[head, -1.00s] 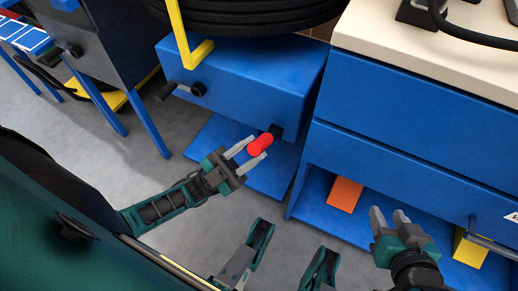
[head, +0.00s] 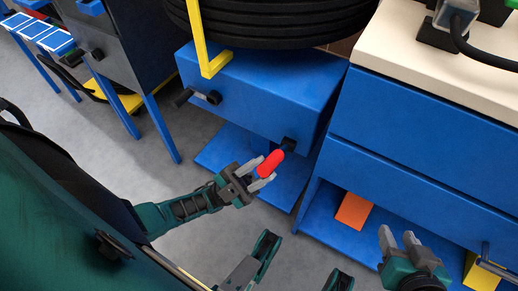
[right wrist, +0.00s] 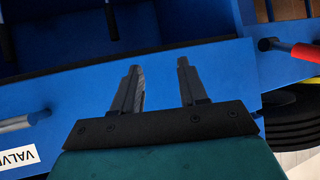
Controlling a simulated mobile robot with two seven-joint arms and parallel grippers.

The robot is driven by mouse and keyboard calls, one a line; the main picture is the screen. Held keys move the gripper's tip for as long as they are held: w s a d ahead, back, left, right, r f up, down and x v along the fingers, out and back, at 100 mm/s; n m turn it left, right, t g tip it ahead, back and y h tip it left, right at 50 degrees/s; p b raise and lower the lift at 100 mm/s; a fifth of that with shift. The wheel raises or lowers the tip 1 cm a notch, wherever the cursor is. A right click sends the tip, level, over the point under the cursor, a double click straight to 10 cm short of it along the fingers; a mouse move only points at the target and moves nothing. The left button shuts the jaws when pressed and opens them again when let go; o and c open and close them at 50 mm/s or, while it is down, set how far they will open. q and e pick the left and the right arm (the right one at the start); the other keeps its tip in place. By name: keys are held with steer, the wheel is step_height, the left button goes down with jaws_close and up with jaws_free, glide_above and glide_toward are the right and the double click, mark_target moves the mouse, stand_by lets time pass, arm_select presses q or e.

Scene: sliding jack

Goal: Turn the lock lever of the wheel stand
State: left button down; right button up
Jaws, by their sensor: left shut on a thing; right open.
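The lock lever (head: 271,163) has a red grip and a dark mount on the front of the blue wheel stand (head: 250,98). It points down and to the left in the head view. My left gripper (head: 263,172) is shut on the red grip, one finger on each side. In the right wrist view the red lever (right wrist: 306,51) shows at the right edge. My right gripper (head: 399,238) is open and empty, in front of the blue cabinet to the right of the stand. Its two parted fingers show in the right wrist view (right wrist: 160,80).
A black tyre (head: 270,20) rests on the stand beside a yellow bracket (head: 208,55). A dark crank handle (head: 195,97) sticks out at the stand's left. The blue cabinet (head: 410,150) has an orange block (head: 354,210) on its low shelf. Grey floor (head: 150,185) is clear at left.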

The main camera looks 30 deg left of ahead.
arm_select(q)
steer(key=shift+f, duration=0.2)
steer(key=c, duration=1.1)
jaws_free()
steer(key=shift+r, duration=0.2)
steer(key=shift+r+p, duration=0.3)
steer(key=shift+p, duration=0.05)
step_height(320, 180, up, 5)
steer(key=p, duration=0.3)
step_height(320, 180, up, 14)
steer(key=p, duration=0.7)
arm_select(e)
step_height(320, 180, up, 7)
steer(key=d, duration=0.2)
steer(key=shift+s+h, duration=0.35)
steer(key=shift+h, duration=0.05)
